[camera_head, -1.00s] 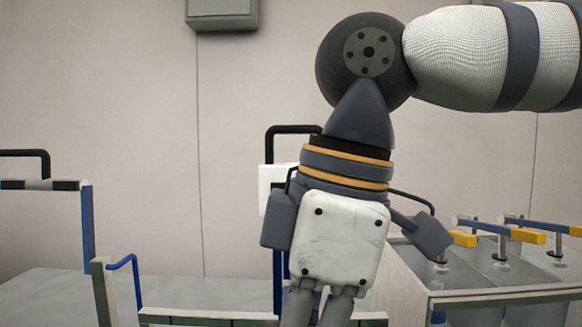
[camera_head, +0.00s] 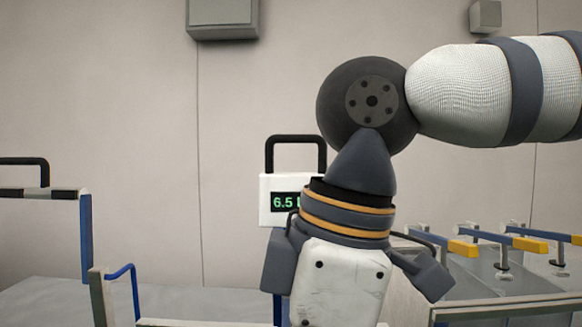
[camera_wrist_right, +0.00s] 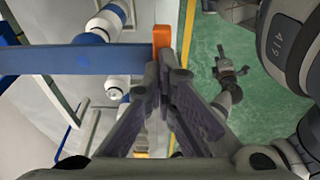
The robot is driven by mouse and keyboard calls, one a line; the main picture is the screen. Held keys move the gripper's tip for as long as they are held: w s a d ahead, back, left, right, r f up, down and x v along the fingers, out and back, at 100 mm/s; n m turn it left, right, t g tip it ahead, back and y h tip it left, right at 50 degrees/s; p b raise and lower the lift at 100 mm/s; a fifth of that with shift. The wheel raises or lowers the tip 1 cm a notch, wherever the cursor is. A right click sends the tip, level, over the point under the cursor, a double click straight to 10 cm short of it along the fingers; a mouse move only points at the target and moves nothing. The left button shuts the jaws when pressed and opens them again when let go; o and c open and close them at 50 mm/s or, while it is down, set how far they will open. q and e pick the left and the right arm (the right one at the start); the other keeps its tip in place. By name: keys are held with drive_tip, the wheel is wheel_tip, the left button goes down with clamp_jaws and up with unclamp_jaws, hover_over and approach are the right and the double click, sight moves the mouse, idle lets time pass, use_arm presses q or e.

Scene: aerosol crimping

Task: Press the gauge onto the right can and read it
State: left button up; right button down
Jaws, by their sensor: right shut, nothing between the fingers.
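A white box with a dark screen (camera_head: 284,202) stands behind my right wrist in the head view. Green digits on it read 6.5, and the character after them is partly hidden. My right arm comes in from the right and points down; its fingers fall below the head picture. In the right wrist view my right gripper (camera_wrist_right: 165,75) is shut and empty. Its tips are beside an orange block (camera_wrist_right: 162,36) at the end of a blue bar (camera_wrist_right: 95,58). I cannot make out the gauge or the right can in either view.
Clear-walled boxes with blue and yellow levers (camera_head: 484,241) stand at the right. A blue-posted frame (camera_head: 86,240) with a black handle is at the left. In the wrist view, green floor (camera_wrist_right: 215,45) shows, with an unclear dark jointed shape (camera_wrist_right: 230,75) over it.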

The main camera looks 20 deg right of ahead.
wheel_tip(320, 180, up, 14)
drive_tip(key=w, duration=0.2)
drive_tip(key=shift+d+r, duration=0.2)
drive_tip(key=shift+d, duration=0.1)
